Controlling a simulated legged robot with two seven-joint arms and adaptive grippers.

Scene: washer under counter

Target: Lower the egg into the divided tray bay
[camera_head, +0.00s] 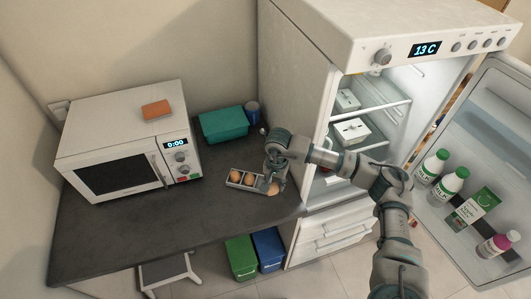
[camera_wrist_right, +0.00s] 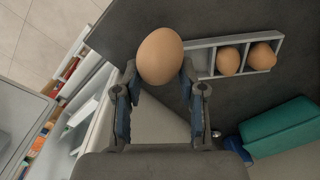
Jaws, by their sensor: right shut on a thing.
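The held brown egg (camera_head: 272,189) is between the fingers of my right gripper (camera_head: 275,178), at the right end of the divided tray (camera_head: 241,185). In the right wrist view this egg (camera_wrist_right: 160,56) sits between the two fingertips of my shut right gripper (camera_wrist_right: 158,76). The pale tray (camera_wrist_right: 236,40) lies on the dark counter, with two brown eggs (camera_wrist_right: 229,61) (camera_wrist_right: 262,57) in its bays away from the gripper. The bay nearest the gripper is partly hidden behind the held egg and finger. The egg's height above the tray is hard to tell. My left gripper is out of view.
A microwave (camera_head: 122,172) with an orange sponge (camera_head: 157,109) on top stands left. A teal bin (camera_head: 223,124) and a blue cup (camera_head: 252,112) are behind the tray. The open fridge (camera_head: 352,28) stands close on the right. Bare counter (camera_head: 120,228) lies in front.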

